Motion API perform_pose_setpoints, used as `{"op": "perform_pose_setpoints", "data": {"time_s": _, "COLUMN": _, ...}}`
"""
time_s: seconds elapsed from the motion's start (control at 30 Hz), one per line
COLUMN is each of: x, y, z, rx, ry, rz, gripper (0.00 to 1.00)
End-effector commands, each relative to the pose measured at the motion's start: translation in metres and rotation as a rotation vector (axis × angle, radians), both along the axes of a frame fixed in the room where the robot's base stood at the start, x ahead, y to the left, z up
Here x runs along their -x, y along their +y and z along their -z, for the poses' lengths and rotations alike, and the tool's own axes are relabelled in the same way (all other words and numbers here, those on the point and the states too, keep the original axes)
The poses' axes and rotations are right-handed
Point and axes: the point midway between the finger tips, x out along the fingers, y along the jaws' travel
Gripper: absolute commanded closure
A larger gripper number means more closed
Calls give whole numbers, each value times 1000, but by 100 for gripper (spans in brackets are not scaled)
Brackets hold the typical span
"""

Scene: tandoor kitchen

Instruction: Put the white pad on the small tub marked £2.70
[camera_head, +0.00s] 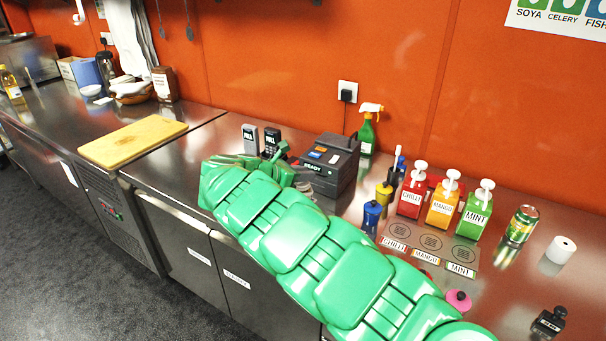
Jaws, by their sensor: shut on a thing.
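My green arm (290,238) reaches across the counter from the bottom right and bends back at its far end, in front of the dark box marked READY (330,166). I cannot make out the white pad or a small tub marked £2.70. A white roll (563,249) stands at the right, but it does not look like a pad.
Chilli (411,192), mango (443,202) and mint (475,211) pump bottles stand at the right behind a labelled mat (428,242).

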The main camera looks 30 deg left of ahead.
Motion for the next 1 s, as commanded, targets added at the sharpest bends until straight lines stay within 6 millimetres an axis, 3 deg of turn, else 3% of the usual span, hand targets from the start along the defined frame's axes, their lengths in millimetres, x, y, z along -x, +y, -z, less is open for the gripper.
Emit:
{"op": "perform_pose_setpoints", "data": {"time_s": 0.2, "x": 0, "y": 0, "z": 3, "rx": 1, "ry": 0, "rz": 0, "gripper": 100}}
{"op": "perform_pose_setpoints", "data": {"time_s": 0.23, "x": 0, "y": 0, "z": 2, "rx": 1, "ry": 0, "rz": 0, "gripper": 73}}
{"op": "perform_pose_setpoints", "data": {"time_s": 0.37, "x": 0, "y": 0, "z": 2, "rx": 1, "ry": 0, "rz": 0, "gripper": 53}}
{"op": "perform_pose_setpoints", "data": {"time_s": 0.77, "x": 0, "y": 0, "z": -1, "rx": 0, "ry": 0, "rz": -1, "gripper": 52}}
{"op": "perform_pose_setpoints", "data": {"time_s": 1.0, "x": 19, "y": 9, "z": -10, "rx": -1, "ry": -3, "rz": -5, "gripper": 52}}
